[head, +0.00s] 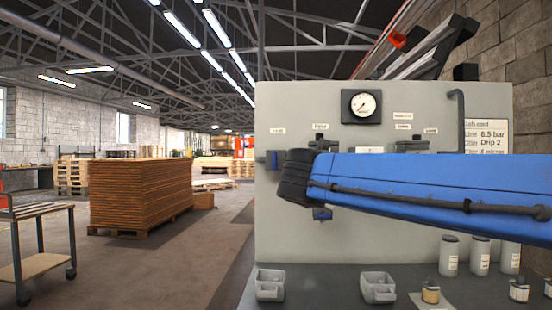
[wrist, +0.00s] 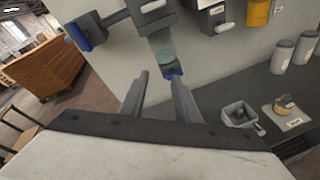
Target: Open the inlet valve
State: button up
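A fitting with a blue handle (head: 272,160) sits at the left edge of the grey panel, under a small label too small to read for certain. It seems to be the blue-ended valve (wrist: 82,37) at upper left in the wrist view; whether it is the inlet valve I cannot tell. My gripper (wrist: 160,80) is open and empty, its two fingers pointing at the panel. In the head view my blue arm hides the gripper and the panel's middle.
The grey panel (head: 300,105) carries a round gauge (head: 362,105) and a text sign (head: 485,137). Stacked boards (head: 140,195) and a cart (head: 38,265) stand left; the floor between is clear.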

aim_at(276, 156)
jog(key=w+a+r+n+t+y, duration=0.1)
jog(key=w+a+r+n+t, duration=0.25)
jog(key=a+r+n, duration=0.55)
jog(key=w, duration=0.5)
jog(key=w+m, duration=0.1)
jog(key=w, duration=0.5)
jog(key=w+m, duration=0.1)
jog(key=w, duration=0.5)
jog(key=shift+w+d+r, duration=0.15)
jog(key=shift+r, duration=0.1)
grip_shut()
